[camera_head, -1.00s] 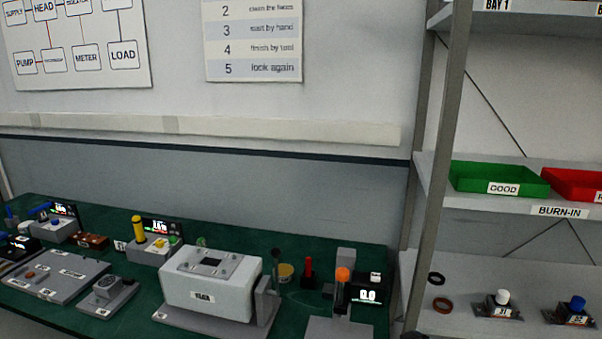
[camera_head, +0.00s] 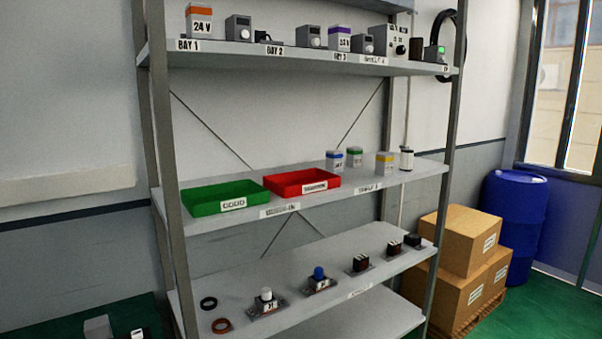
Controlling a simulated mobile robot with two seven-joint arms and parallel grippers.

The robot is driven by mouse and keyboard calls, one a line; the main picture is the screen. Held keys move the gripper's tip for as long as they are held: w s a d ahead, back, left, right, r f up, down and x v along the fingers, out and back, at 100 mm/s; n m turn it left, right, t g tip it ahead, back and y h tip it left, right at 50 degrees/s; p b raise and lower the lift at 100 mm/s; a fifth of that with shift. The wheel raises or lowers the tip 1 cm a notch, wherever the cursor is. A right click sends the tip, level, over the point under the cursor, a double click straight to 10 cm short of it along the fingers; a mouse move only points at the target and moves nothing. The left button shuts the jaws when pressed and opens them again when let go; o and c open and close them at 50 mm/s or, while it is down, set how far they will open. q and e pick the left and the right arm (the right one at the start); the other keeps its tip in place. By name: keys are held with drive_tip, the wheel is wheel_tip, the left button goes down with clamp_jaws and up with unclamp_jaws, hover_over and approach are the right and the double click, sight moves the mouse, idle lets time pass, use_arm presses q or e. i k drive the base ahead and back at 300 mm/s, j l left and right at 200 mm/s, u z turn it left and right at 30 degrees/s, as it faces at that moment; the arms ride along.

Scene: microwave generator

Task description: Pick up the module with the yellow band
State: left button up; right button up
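The module with the yellow band (camera_head: 384,165) is a small pale block with a yellow stripe near its top. It stands upright on the right part of the middle shelf. To its left stand similar modules with a blue band (camera_head: 334,161) and a green band (camera_head: 354,157). A white cylinder with dark ends (camera_head: 406,159) stands close on its right. Neither of my grippers shows in this view.
A green tray (camera_head: 224,208) and a red tray (camera_head: 303,193) sit left on the middle shelf (camera_head: 420,170). A steel post (camera_head: 446,170) stands at the shelf's right end. Cardboard boxes (camera_head: 470,240) and a blue barrel (camera_head: 513,225) stand on the floor at right.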

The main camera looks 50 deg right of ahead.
sight(385, 161)
drive_tip(key=z, duration=2)
drive_tip(key=i+l+u, duration=0.15)
drive_tip(key=u, duration=0.2)
drive_tip(key=i+l+u, duration=0.1)
drive_tip(key=u, duration=0.3)
drive_tip(key=i+l+u, duration=0.1)
drive_tip(key=l+u, duration=0.25)
drive_tip(key=j, duration=0.1)
